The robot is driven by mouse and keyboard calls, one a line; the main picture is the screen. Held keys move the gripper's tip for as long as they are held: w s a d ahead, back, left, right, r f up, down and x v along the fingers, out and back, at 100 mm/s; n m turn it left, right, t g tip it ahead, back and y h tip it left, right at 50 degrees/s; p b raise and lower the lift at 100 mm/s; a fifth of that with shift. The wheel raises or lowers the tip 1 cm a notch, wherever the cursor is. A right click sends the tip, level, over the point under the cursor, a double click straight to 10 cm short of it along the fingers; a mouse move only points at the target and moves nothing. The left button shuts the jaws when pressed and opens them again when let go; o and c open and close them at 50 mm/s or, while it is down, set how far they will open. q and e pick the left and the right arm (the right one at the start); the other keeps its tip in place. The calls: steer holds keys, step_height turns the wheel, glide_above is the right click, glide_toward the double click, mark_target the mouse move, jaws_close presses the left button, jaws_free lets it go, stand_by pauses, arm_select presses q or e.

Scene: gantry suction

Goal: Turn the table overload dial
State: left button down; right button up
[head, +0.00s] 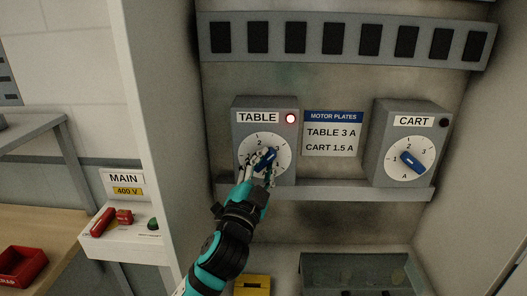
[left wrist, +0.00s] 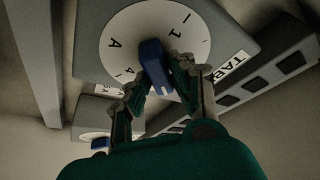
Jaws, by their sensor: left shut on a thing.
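The TABLE overload box (head: 240,126) is grey with a white numbered dial face (head: 248,147), and a red lamp (head: 290,118) glows at its upper right. Its blue knob (head: 270,154) is partly covered by my left gripper (head: 264,161). In the left wrist view the blue knob (left wrist: 154,62) sits between the two fingers of my left gripper (left wrist: 158,82), which is shut on it. The white dial face (left wrist: 120,38) shows behind the knob. The exact setting is hard to read behind the fingers. My right gripper is not in view.
A CART box (head: 388,124) with a blue knob (head: 411,161) and an unlit lamp stands to the right. A motor plates sign (head: 333,133) hangs between the boxes, reading TABLE 3 A and CART 1.5 A. A ledge (head: 330,193) runs below; cabinet walls flank both sides.

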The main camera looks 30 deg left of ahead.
arm_select(q)
steer(key=shift+m+h+p, duration=0.6)
steer(key=shift+m+p, duration=0.45)
steer(key=shift+m, duration=0.25)
steer(key=c, duration=1.2)
jaws_free()
steer(key=shift+o, duration=0.2)
steer(key=v, duration=0.7)
steer(key=shift+s, duration=0.3)
steer(key=shift+d, duration=0.1)
